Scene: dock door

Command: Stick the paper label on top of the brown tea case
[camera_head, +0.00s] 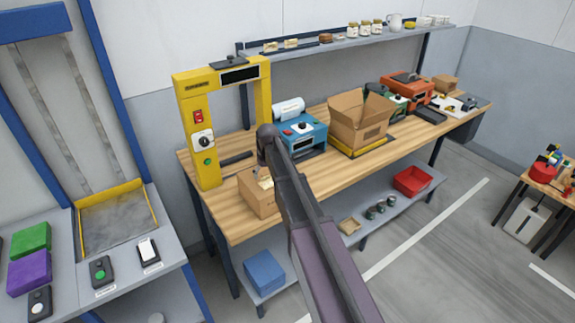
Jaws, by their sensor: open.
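A brown cardboard case (254,199) stands on the wooden workbench, close to its front left edge, by the yellow frame. I take it to be the tea case. A small cream patch (265,183) shows at its top beside my arm. It looks like the paper label, but I cannot tell whether it lies flat on the case. My gripper (263,168) points down just above the case's top, small and partly hidden by my own arm. It is open. I cannot make out its fingertips or whether they touch the patch. My arm hides the case's right side.
A yellow frame (195,130) stands left of the case. A blue machine with a white roll (299,136) stands behind my arm. An open carton (358,122) stands further right. The wooden bench (232,228) has a bare strip in front. A shelf (350,38) runs above.

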